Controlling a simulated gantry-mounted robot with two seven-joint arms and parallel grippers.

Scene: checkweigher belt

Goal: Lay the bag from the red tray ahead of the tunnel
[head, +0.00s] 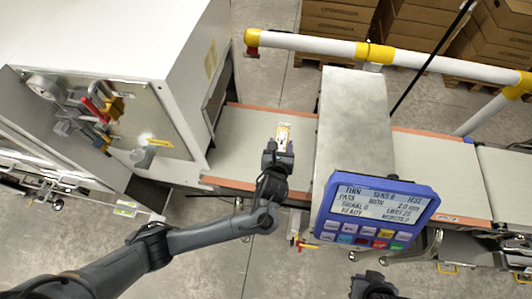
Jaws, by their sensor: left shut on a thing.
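My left gripper (281,146) is over the belt section (240,130) to the left of the tunnel. It is shut on a small pale bag with yellow marks (283,132), whose far end shows beyond the fingers. I cannot tell whether the bag touches the belt. The grey metal tunnel (348,110) spans the belt just to the right of the bag. My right gripper (373,287) shows only in part at the bottom edge, and its fingers are not clear. I cannot make out a red tray.
A blue display panel (376,213) stands in front of the tunnel. A white cabinet (120,50) borders the belt on the left. A white and yellow guard rail (400,56) runs behind the tunnel. The belt (430,165) continues to the tunnel's right.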

